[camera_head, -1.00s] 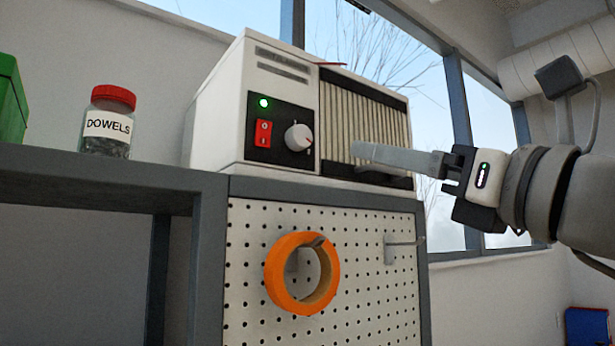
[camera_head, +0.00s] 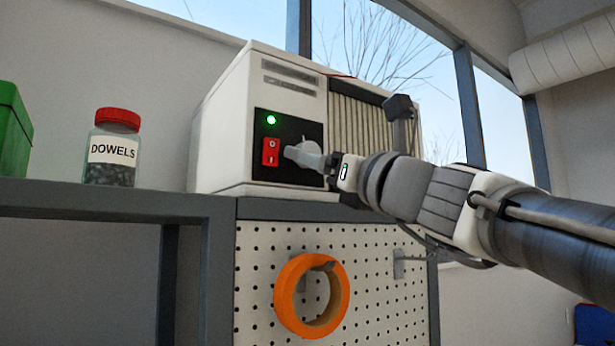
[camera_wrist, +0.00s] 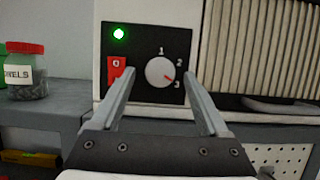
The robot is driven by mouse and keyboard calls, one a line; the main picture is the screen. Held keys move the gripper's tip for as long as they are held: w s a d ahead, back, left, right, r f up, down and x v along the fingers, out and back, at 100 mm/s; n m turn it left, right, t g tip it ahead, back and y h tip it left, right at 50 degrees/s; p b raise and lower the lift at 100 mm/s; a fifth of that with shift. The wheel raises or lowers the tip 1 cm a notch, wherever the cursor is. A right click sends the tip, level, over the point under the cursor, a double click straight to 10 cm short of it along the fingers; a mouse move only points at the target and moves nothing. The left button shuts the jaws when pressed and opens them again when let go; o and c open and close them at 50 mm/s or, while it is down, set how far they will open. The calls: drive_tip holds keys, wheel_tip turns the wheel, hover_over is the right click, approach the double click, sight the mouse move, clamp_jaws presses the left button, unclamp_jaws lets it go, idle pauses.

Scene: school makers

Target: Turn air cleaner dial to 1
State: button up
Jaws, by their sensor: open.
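The air cleaner (camera_head: 215,130) is a white box with a pleated filter front, standing on the cabinet top. Its black panel holds a lit green light (camera_head: 271,120), a red switch (camera_head: 271,151) and a round white dial (camera_wrist: 159,72) marked 1, 2 and 3. In the wrist view the dial's red mark points down-right, close to 3. My gripper (camera_head: 295,154) is in front of the panel. In the wrist view the fingers (camera_wrist: 160,90) are apart, one on each side of the dial, with nothing held between them. I cannot tell whether they touch it. In the head view the fingers partly hide the dial.
A jar labelled DOWELS (camera_head: 112,150) with a red lid stands left on the grey shelf (camera_head: 100,198), beside a green box (camera_head: 14,125). Below the air cleaner, an orange tape roll (camera_head: 285,297) hangs on the pegboard (camera_head: 260,255).

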drive_tip(key=shift+w+a+r, duration=0.1)
drive_tip(key=shift+w+a, duration=0.05)
drive_tip(key=shift+w, duration=0.05)
clamp_jaws()
idle(0.3)
